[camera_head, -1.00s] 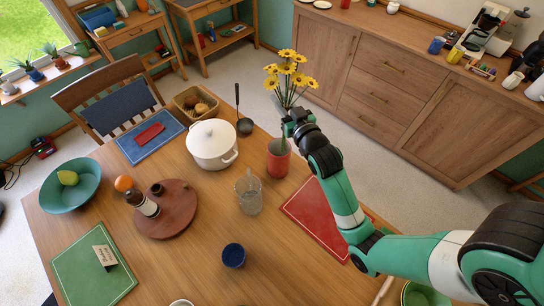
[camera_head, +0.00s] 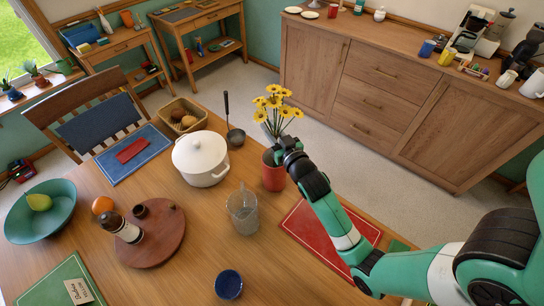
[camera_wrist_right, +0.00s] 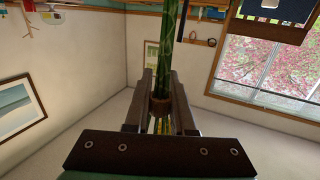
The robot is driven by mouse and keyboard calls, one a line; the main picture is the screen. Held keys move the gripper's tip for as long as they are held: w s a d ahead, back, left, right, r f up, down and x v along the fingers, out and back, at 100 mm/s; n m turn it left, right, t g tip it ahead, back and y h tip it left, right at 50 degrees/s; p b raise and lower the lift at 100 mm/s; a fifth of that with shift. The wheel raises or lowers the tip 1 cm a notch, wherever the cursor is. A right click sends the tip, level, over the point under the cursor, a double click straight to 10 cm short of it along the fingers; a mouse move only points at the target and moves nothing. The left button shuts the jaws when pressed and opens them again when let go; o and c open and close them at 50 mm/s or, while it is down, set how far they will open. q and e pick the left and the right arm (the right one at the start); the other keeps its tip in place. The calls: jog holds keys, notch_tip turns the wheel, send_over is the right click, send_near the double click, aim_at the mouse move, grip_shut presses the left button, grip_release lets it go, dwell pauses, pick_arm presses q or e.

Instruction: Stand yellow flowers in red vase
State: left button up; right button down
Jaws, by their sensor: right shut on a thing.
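The yellow flowers (camera_head: 275,105) are a bunch with dark centres and green stems, upright above the red vase. The red vase (camera_head: 273,178) stands upright on the table behind the red placemat. My right gripper (camera_head: 283,148) is shut on the stems at the vase's mouth, partly covering the rim. The stems seem to go down into the vase, but their lower ends are hidden. In the right wrist view, green stems (camera_wrist_right: 168,45) run between the fingers (camera_wrist_right: 162,95). My left gripper is not in view.
A glass pitcher (camera_head: 243,212) and a white pot (camera_head: 201,160) stand left of the vase, with a black ladle (camera_head: 235,137) behind. The red placemat (camera_head: 305,232) lies in front, under my right arm. A blue cup (camera_head: 228,285) is nearer.

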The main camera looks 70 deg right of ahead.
notch_tip(320, 180, down, 6)
jog(key=shift+r+b, duration=0.25)
jog(key=shift+b, duration=0.55)
jog(key=shift+f, duration=0.2)
jog(key=c, duration=0.8)
grip_release()
jog(key=shift+o, duration=0.2)
